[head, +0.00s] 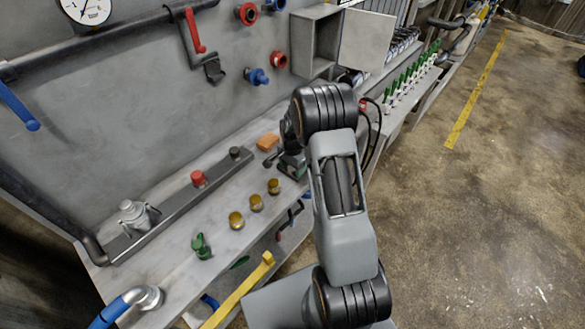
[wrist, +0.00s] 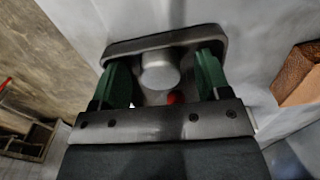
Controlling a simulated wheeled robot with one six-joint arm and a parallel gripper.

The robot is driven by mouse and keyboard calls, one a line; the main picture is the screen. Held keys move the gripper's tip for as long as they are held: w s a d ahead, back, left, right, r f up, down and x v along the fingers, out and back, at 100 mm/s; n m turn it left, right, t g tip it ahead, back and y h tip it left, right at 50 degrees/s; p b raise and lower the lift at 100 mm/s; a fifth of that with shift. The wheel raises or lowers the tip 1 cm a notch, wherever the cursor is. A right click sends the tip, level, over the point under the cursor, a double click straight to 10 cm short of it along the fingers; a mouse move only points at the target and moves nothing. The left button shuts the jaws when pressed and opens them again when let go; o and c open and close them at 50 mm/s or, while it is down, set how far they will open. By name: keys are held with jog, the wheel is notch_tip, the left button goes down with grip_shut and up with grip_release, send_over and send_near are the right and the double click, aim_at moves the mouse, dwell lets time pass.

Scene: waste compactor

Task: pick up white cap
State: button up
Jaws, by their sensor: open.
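A pale grey, round, cap-like thing (wrist: 158,74) shows between my fingers in the wrist view, on or in front of a dark grey plate or bar (wrist: 130,46). I cannot tell for sure that it is the white cap. My gripper (wrist: 163,62) is open, with one green finger on each side of this thing. No finger is seen to press on it. In the head view my gripper (head: 290,165) is low over the bench, close to the orange block (head: 268,142). The arm hides the bench behind it, and no white cap is clear there.
The bench (head: 170,275) carries a dark bar with a red button (head: 198,178) and a silver fitting (head: 133,214), several brass knobs (head: 236,220) and a green knob (head: 202,246). An open grey box (head: 312,42) is on the wall. The floor at right is clear.

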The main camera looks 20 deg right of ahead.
jog(key=c, duration=1)
jog(key=shift+r, duration=0.15)
